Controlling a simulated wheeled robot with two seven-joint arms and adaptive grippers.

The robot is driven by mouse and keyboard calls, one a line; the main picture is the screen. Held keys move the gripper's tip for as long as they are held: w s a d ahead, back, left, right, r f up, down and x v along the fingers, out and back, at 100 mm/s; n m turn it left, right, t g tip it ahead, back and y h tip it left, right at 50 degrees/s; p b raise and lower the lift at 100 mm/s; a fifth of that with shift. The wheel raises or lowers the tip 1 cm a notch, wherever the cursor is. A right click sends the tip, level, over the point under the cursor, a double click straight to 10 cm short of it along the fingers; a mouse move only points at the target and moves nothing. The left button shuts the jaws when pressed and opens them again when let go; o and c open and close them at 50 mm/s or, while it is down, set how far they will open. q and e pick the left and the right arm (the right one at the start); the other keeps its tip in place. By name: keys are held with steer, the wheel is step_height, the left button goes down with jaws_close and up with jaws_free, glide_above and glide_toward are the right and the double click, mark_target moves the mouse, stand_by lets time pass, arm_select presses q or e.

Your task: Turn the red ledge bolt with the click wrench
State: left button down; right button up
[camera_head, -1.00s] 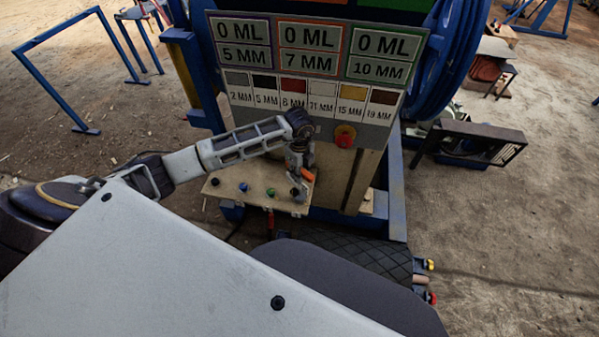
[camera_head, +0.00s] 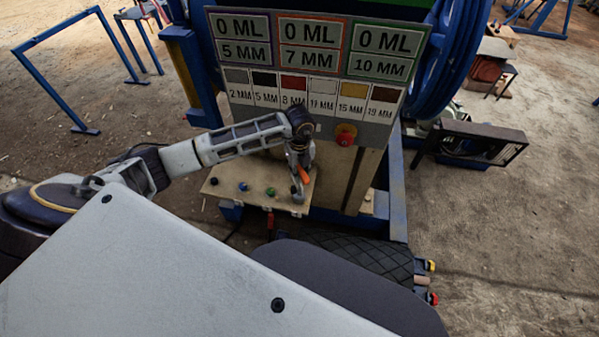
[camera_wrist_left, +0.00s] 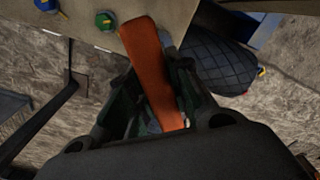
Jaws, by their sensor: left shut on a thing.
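My left gripper (camera_head: 299,178) is over the right end of the beige ledge (camera_head: 228,191), shut on the click wrench. The wrench's orange handle (camera_head: 305,174) shows beside the fingers. In the left wrist view the orange handle (camera_wrist_left: 152,72) lies between the fingers, and its far end reaches over the ledge edge. A black bolt (camera_head: 214,181), a blue bolt (camera_head: 244,187) and a green bolt (camera_head: 270,192) stand on the ledge. I cannot make out the red ledge bolt; the gripper and wrench cover the right end. My right gripper is out of view.
Behind the ledge stands a panel (camera_head: 312,104) with labels and a red stop button (camera_head: 345,135) on a yellow base, close to my wrist. A blue machine post (camera_head: 397,195) and a dark tread-patterned part (camera_head: 365,256) are at the right.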

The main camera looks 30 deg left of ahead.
arm_select(q)
steer(key=shift+m, duration=0.6)
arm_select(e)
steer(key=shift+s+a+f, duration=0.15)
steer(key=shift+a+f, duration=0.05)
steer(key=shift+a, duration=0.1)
arm_select(q)
steer(key=shift+f+m+b, duration=0.1)
steer(key=shift+m+b, duration=0.2)
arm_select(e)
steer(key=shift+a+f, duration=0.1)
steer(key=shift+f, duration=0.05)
arm_select(q)
steer(key=shift+m, duration=0.8)
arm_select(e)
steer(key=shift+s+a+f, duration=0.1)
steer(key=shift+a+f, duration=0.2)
arm_select(q)
steer(key=shift+m+b, duration=0.45)
steer(key=shift+m, duration=0.05)
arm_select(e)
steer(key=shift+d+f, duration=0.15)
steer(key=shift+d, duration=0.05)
arm_select(q)
steer(key=shift+m+b, duration=0.35)
steer(key=shift+m, duration=0.45)
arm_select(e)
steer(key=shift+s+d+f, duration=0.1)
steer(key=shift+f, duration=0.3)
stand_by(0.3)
